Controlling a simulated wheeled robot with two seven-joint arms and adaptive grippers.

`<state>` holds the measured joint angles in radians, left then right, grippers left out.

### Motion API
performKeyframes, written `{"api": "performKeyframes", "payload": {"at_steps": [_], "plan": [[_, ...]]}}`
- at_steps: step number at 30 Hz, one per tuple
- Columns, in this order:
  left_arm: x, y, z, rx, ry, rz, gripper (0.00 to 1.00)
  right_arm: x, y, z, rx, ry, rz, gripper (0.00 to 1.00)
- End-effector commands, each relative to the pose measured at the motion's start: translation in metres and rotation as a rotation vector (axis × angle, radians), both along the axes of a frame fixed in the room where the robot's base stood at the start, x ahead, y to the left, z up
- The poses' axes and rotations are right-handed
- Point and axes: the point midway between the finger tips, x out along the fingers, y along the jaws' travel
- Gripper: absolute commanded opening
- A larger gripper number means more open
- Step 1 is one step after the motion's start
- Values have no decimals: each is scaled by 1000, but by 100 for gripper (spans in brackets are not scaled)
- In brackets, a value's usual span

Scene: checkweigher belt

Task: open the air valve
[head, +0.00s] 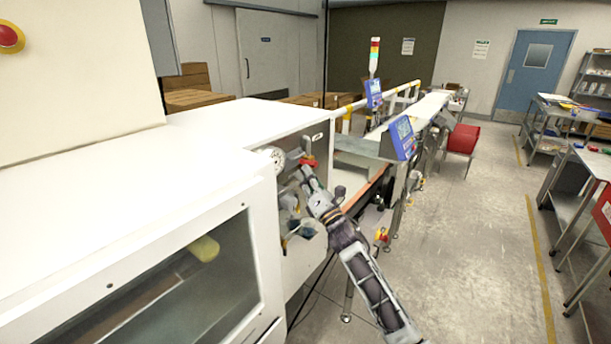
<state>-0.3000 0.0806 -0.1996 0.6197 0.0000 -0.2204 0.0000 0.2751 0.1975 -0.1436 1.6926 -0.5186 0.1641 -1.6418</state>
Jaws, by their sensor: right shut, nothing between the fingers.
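The air valve (308,161) shows as a red handle on the side panel of the white machine, just right of a round pressure gauge (276,160). My right gripper (306,172) is at the panel, its fingertips just below the red handle. The gripper is shut with nothing held; I cannot tell whether it touches the handle. Part of the fittings below the gauge is hidden behind my right gripper and arm. My left gripper is not in view.
The white machine (190,140) with a clear window fills the left. A conveyor with a blue display (402,138) runs away behind the panel. A red bin (462,138) stands beyond. The floor (470,250) to the right is clear up to a workbench.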

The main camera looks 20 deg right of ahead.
Motion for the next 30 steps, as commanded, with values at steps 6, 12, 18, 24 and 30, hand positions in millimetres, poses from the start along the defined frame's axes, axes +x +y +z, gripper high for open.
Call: {"api": "performKeyframes", "payload": {"at_steps": [6, 12, 18, 24, 30], "plan": [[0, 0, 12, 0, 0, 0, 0, 0, 0, 14, 78, 61, -1, 0], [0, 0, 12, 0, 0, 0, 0, 1, -2, 22, 76, 60, 0, 0], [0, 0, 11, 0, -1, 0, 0, 2, -2, 26, 76, 59, 0, 0], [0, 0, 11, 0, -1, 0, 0, 2, -2, 28, 77, 59, 1, 0], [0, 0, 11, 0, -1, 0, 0, 2, -2, 28, 77, 59, 1, 0]]}}
